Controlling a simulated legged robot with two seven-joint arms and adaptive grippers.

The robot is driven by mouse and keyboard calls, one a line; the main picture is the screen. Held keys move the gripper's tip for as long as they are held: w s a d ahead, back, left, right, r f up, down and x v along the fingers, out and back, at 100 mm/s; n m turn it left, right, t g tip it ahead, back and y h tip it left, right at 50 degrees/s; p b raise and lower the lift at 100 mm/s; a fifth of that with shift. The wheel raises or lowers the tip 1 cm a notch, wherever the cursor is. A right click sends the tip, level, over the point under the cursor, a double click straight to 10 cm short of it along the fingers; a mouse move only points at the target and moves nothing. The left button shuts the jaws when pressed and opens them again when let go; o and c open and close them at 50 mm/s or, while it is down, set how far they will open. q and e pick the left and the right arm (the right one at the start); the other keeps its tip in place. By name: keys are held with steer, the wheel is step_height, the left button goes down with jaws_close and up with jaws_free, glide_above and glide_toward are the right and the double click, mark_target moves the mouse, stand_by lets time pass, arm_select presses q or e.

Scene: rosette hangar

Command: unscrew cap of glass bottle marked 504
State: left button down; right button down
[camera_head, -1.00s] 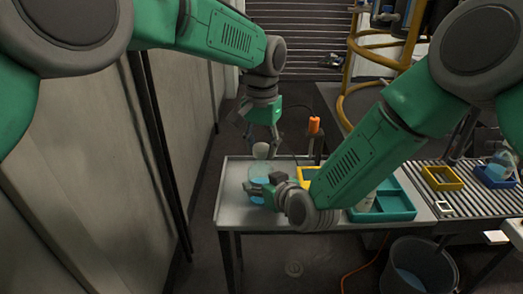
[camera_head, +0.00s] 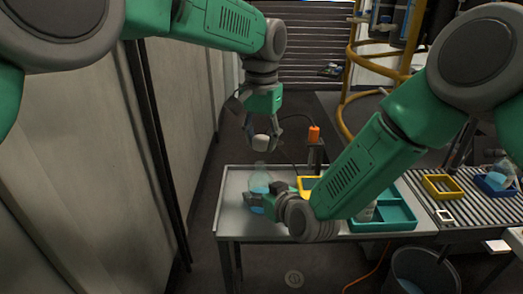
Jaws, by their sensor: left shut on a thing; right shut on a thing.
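A clear glass bottle (camera_head: 260,181) with blue contents stands upright at the left part of the metal table, its bare neck pointing up. A number on it cannot be read. My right gripper (camera_head: 262,200) is shut on the bottle's lower body and hides part of it. My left gripper (camera_head: 262,132) is above the bottle, shut on a whitish cap (camera_head: 261,143). The cap is apart from the bottle's neck, with a small gap between them.
The metal table (camera_head: 233,213) has free room left of the bottle. An orange-topped post (camera_head: 314,134), a yellow tray (camera_head: 308,183) and a teal tray (camera_head: 397,213) are to the right. A roller conveyor (camera_head: 471,207) carries a yellow bin (camera_head: 441,187) and blue bin (camera_head: 495,188).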

steer(key=shift+c, duration=2.4)
jaws_free()
